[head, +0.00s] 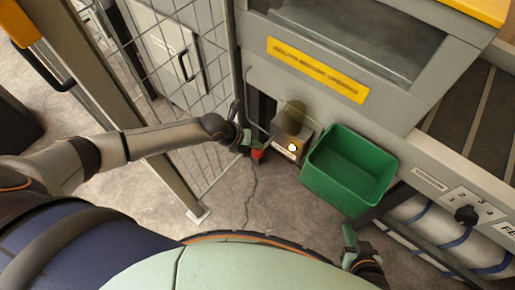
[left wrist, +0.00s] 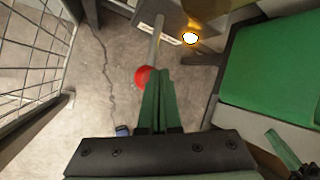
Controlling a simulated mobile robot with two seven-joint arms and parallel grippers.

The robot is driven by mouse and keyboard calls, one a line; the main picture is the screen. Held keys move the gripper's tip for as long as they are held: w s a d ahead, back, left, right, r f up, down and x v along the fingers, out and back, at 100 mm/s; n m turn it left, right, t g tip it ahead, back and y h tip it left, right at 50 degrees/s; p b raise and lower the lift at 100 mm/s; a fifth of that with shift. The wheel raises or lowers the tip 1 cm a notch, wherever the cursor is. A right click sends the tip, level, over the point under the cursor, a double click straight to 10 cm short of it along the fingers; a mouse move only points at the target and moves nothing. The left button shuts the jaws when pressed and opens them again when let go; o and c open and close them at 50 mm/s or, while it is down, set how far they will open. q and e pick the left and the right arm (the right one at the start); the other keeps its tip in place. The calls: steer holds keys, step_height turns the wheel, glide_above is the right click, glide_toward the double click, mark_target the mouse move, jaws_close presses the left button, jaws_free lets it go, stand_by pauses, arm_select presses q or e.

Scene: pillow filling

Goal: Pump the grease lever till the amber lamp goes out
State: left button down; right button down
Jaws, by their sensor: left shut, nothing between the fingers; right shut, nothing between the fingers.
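The grease lever (left wrist: 156,42) is a thin grey rod with a red ball knob (left wrist: 142,76) at its end. The knob also shows in the head view (head: 257,154), low beside the machine. The amber lamp (head: 292,147) is lit on a small grey pump box (head: 283,139); its glow also shows in the left wrist view (left wrist: 190,38). My left gripper (head: 247,142) is shut and empty, its green fingertips (left wrist: 158,76) right beside the knob; I cannot tell if they touch. My right gripper (head: 349,238) is shut and empty at the lower right, away from the lever.
A green bin (head: 349,171) is mounted just right of the pump box. A wire mesh fence (head: 190,70) stands left of the lever, close to my left arm. A panel with a black knob (head: 466,214) is at right.

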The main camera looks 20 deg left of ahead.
mark_target(254, 156)
arm_select(q)
steer(key=shift+s+a+f+b, duration=0.1)
steer(key=shift+s+f+b, duration=0.15)
steer(key=shift+f+b, duration=0.5)
steer(key=shift+s+a+f+b, duration=0.15)
steer(key=shift+f+b, duration=0.3)
steer(key=shift+f, duration=0.45)
steer(key=shift+s+f+b, duration=0.3)
steer(key=shift+f+b, duration=0.3)
steer(key=shift+f, duration=0.25)
stand_by(1.7)
steer(key=shift+r, duration=0.1)
stand_by(0.5)
steer(key=shift+w+d+r+p, duration=0.1)
steer(key=shift+w+r+p, duration=0.2)
steer(key=shift+r+p, duration=0.55)
steer(key=shift+w+d+r+p, duration=0.1)
steer(key=shift+w+r+p, duration=0.3)
steer(key=shift+r, duration=0.8)
steer(key=shift+w+d+r+p, duration=0.1)
steer(key=shift+w+r+p, duration=0.05)
steer(key=shift+r+p, duration=0.75)
steer(key=shift+r, duration=0.1)
